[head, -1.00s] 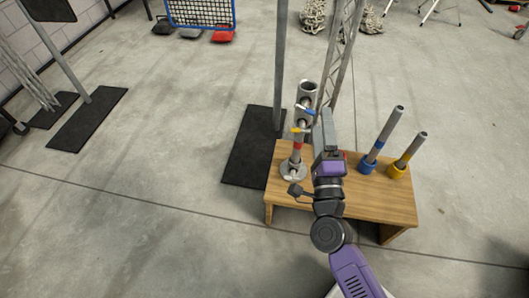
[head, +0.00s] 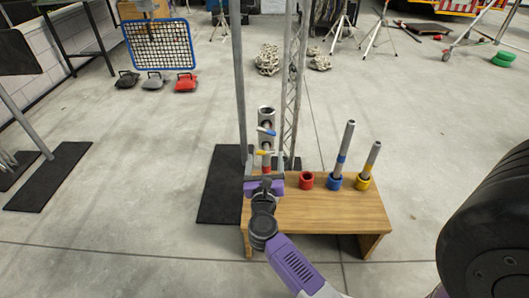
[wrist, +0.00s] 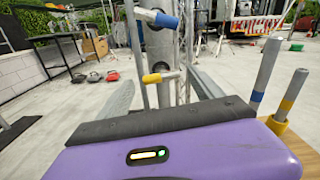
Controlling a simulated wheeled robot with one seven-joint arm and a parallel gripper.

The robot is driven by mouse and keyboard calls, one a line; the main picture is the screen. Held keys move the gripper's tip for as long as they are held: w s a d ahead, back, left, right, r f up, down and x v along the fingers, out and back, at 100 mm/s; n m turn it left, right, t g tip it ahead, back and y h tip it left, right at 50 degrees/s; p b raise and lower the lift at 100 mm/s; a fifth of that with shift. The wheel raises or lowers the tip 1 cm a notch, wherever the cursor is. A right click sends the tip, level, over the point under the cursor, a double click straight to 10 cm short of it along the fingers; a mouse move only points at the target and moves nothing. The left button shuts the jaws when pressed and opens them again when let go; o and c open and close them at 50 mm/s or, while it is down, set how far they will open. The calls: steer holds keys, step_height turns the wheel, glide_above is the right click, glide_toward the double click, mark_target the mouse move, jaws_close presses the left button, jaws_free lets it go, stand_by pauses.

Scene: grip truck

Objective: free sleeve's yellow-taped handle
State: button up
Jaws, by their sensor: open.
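A grey metal sleeve (head: 266,117) stands upright on a post near the left end of the wooden bench. It has a blue-taped handle (head: 267,131) and, lower, a yellow-taped handle (head: 262,152). In the wrist view the yellow-taped handle (wrist: 158,77) sticks out to the left ahead of the purple gripper body, with the blue-taped handle (wrist: 157,18) above it. My gripper (head: 267,163) is open in front of the sleeve. Its grey fingers (wrist: 160,84) spread left and right of the yellow handle's line, and nothing is seen gripped. The post's foot is hidden behind my wrist.
The wooden bench (head: 310,212) also carries an empty-looking red cup (head: 306,180), and blue (head: 334,182) and yellow (head: 362,183) cups with tilted grey tubes. A truss (head: 293,85) and a pole (head: 241,80) stand behind.

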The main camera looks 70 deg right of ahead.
mark_target(266, 152)
steer(key=shift+x, duration=2.3)
steer(key=c, duration=1.4)
